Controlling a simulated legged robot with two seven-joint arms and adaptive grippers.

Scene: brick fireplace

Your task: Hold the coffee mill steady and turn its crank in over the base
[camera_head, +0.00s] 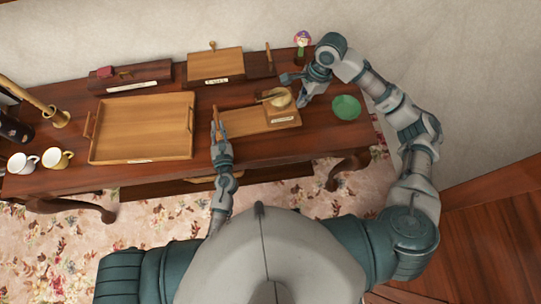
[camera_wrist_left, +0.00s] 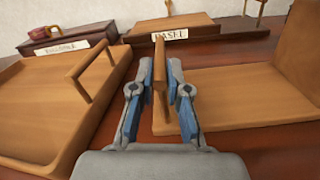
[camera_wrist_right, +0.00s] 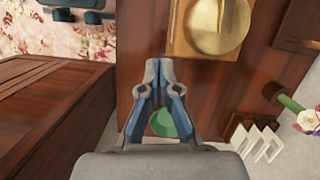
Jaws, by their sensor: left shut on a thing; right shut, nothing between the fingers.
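The coffee mill has a flat wooden base (camera_head: 243,121) and a box (camera_head: 284,117) at its right end, topped by a round brass-coloured bowl (camera_head: 281,97). A thin crank (camera_head: 265,98) appears to run left from the bowl, over the base; its detail is too small to tell. My left gripper (camera_head: 217,126) is shut on the upright wooden piece (camera_wrist_left: 160,62) at the base's left end. My right gripper (camera_head: 306,100) is shut and empty beside the box's right side. The right wrist view shows its fingertips (camera_wrist_right: 158,64) apart from the bowl (camera_wrist_right: 217,22).
A wooden tray (camera_head: 140,156) lies left of the base. A green disc (camera_head: 346,107) lies right of my right gripper. Boxes (camera_head: 215,66) and a flower ornament (camera_head: 302,40) stand at the back. Two cups (camera_head: 57,159) and a brass candlestick-like piece (camera_head: 57,118) are far left.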

